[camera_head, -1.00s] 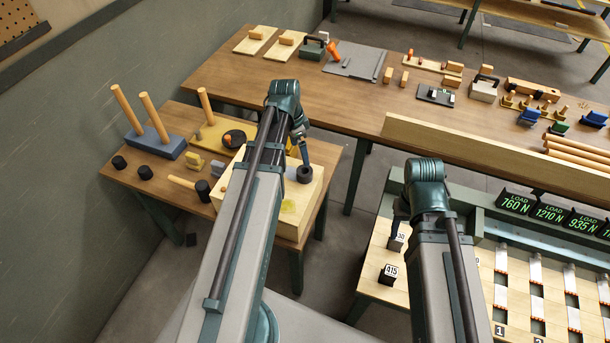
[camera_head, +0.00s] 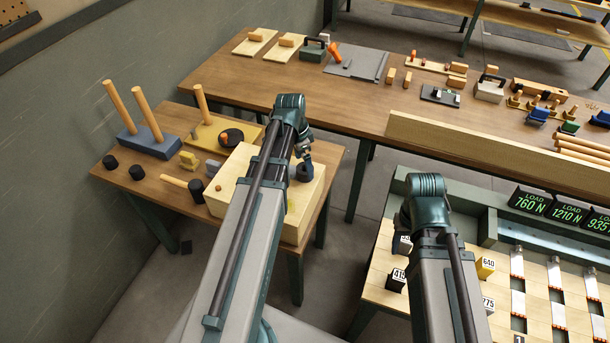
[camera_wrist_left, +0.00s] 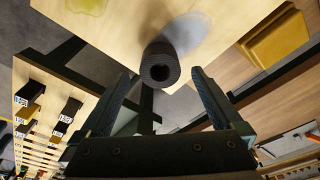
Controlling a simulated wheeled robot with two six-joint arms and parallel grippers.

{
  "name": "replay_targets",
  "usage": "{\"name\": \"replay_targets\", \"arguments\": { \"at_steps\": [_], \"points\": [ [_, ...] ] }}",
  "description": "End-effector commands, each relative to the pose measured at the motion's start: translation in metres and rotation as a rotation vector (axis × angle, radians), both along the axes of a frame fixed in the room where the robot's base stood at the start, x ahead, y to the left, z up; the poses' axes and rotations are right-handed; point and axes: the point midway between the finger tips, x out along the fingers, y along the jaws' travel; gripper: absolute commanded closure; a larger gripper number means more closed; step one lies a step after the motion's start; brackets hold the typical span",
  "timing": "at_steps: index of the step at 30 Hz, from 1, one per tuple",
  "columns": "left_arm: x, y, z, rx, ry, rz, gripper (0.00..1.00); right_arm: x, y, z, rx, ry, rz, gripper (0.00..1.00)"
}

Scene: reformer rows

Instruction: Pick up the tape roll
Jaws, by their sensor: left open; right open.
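The tape roll (camera_wrist_left: 160,66) appears to be the dark roll with a round hole in its end, at the edge of the pale wooden block. In the head view the dark roll (camera_head: 304,172) is at the block's right corner, partly covered by my wrist. My left gripper (camera_wrist_left: 161,75) is open, with one finger on each side of the roll and visible gaps to both. Whether the fingertips reach down beside it, I cannot tell. My right gripper (camera_head: 404,222) is open, mostly hidden by its own arm, over the weight table on the right.
The pale wooden block (camera_head: 306,215) stands on a small table (camera_head: 120,176) with wooden pegs, a mallet and black cylinders. A long bench (camera_head: 230,82) with tools lies behind. The weight table (camera_head: 378,296) holds several numbered blocks. A yellow block (camera_wrist_left: 273,39) shows in the wrist view.

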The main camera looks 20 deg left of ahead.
Motion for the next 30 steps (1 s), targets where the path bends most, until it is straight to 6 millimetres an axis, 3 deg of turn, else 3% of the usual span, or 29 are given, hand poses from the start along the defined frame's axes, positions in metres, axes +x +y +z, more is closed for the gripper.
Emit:
{"name": "replay_targets", "arguments": {
  "at_steps": [1, 7, 17, 30],
  "points": [
    [0.001, -0.001, -0.013, 0.0, 0.0, 0.0, 0.0, 0.0, 0.0, -0.013, 0.0, 0.0, 0.0, 0.5],
    [0.004, -0.003, -0.036, 0.0, 0.0, -0.001, 0.0, 0.0, 0.0, -0.036, 0.0, 0.0, -0.001, 0.5],
    [0.004, -0.003, -0.037, 0.0, 0.0, 0.0, 0.02, 0.0, 0.0, -0.037, 0.0, 0.0, -0.001, 0.5],
    [0.004, -0.003, -0.037, 0.0, 0.0, 0.0, 0.81, 0.0, 0.0, -0.037, 0.0, 0.0, -0.001, 0.5]
  ]
}}
